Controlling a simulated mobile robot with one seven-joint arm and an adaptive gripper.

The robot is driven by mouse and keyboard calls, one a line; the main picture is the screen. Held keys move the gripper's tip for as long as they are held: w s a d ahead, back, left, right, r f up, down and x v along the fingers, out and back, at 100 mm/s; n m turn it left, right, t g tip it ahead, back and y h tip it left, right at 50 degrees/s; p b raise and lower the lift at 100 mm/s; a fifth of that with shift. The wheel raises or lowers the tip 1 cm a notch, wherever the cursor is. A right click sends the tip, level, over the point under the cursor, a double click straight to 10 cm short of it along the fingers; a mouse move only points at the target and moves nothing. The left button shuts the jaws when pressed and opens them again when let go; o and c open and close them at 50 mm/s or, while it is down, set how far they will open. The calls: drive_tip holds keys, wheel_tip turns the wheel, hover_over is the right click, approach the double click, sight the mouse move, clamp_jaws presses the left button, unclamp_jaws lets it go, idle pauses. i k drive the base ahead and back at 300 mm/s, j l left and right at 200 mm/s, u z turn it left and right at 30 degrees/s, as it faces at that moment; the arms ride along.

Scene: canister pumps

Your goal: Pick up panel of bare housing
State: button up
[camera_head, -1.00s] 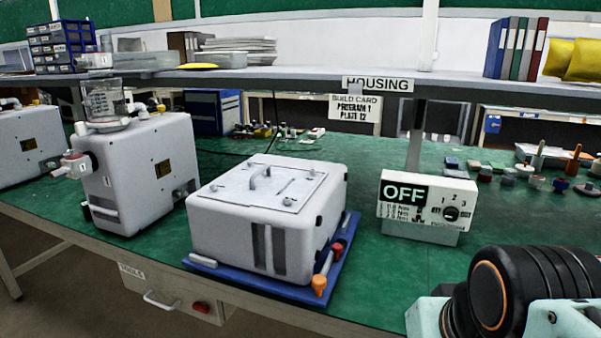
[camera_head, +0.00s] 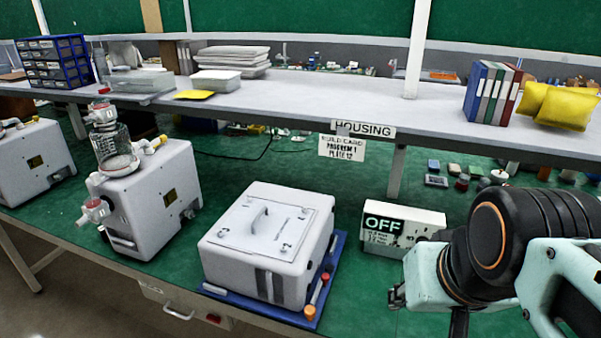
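The bare housing (camera_head: 240,265) is a white box on a blue tray (camera_head: 325,291) on the green bench, left of my arm. Its panel (camera_head: 269,222) is a light plate with a raised handle, lying flat on top of the housing. My gripper (camera_head: 393,296) shows only in small part at the lower right, low beside my arm and to the right of the housing, clear of it. Its fingers are mostly hidden and too small to judge. Nothing is seen touching the panel.
An OFF control box (camera_head: 403,223) stands right of the housing, close behind my arm. A white pump (camera_head: 145,205) with a glass jar stands at left. A shelf (camera_head: 310,103) overhangs the bench's back.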

sight(258, 227)
drive_tip(key=j+z, duration=0.35)
drive_tip(key=i+j+z, duration=0.1)
drive_tip(key=z, duration=0.2)
drive_tip(key=j+z, duration=0.3)
drive_tip(key=j, duration=1)
drive_tip(key=k+j+z, duration=0.1)
drive_tip(key=j, duration=0.45)
drive_tip(key=j+z, duration=0.1)
drive_tip(key=j, duration=0.4)
drive_tip(key=k+j, duration=0.1)
drive_tip(key=j, duration=0.4)
drive_tip(key=k+j, duration=0.15)
drive_tip(key=j, duration=0.3)
drive_tip(key=k+j, duration=0.1)
drive_tip(key=j, duration=0.4)
drive_tip(key=i+l, duration=0.15)
drive_tip(key=l, duration=0.1)
